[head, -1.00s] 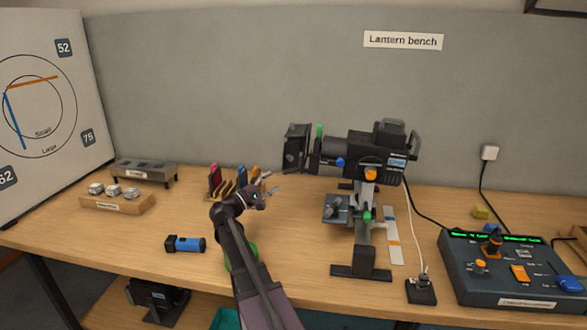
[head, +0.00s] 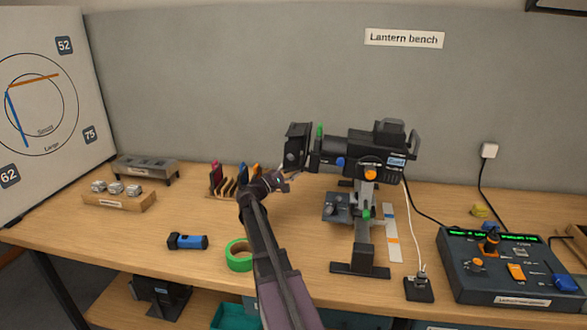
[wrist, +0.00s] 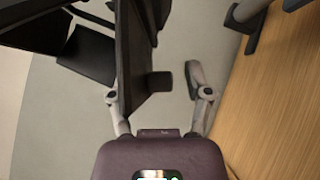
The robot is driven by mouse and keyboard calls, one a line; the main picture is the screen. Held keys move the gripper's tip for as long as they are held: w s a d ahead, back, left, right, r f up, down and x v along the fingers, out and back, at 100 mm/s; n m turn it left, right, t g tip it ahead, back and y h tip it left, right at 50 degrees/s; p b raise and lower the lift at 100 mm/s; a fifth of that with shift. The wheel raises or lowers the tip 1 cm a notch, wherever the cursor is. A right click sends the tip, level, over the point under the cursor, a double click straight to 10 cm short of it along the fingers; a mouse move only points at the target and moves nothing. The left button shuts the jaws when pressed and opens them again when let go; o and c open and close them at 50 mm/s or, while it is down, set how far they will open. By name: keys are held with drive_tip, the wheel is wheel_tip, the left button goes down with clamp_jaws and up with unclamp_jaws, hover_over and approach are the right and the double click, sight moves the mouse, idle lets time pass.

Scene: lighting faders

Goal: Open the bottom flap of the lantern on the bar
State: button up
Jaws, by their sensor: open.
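The black lantern (head: 362,150) stands on a bar stand on the bench, its front facing left with dark flaps (head: 297,140) around it. My gripper (head: 289,177) is open just below and left of these flaps. In the wrist view a dark flap panel (wrist: 133,50) runs down the picture with a small black tab (wrist: 160,82) on its right side. The open fingers (wrist: 156,88) are either side of the tab, and the panel hides part of the left finger. I cannot tell whether either finger touches it.
Coloured gel frames (head: 236,177) in a rack stand left of my gripper. A green tape roll (head: 238,262) and blue torch (head: 187,241) lie in front. A control desk (head: 510,268) is at right. Part of the stand (wrist: 246,16) shows in the wrist view.

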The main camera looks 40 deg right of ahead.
clamp_jaws()
drive_tip(key=shift+a+r+m+p, duration=0.1)
drive_tip(key=shift+m+p, duration=0.2)
drive_tip(key=shift+p, duration=0.1)
idle(0.6)
drive_tip(key=m+y+p, duration=0.1)
drive_tip(key=p, duration=0.1)
drive_tip(key=r+m+y+p, duration=0.1)
drive_tip(key=p, duration=0.1)
drive_tip(key=m+y+p, duration=0.1)
drive_tip(key=p, duration=0.1)
drive_tip(key=shift+w+a+r+g, duration=0.2)
drive_tip(key=shift+r+g, duration=0.2)
drive_tip(key=y+p, duration=0.1)
drive_tip(key=m+p, duration=0.1)
drive_tip(key=p, duration=0.1)
drive_tip(key=shift+r+m+y, duration=0.3)
drive_tip(key=shift+y, duration=0.1)
drive_tip(key=shift+m+t+y+p, duration=0.3)
drive_tip(key=shift+t+p, duration=0.1)
drive_tip(key=shift+p, duration=0.3)
unclamp_jaws()
drive_tip(key=shift+w, duration=0.1)
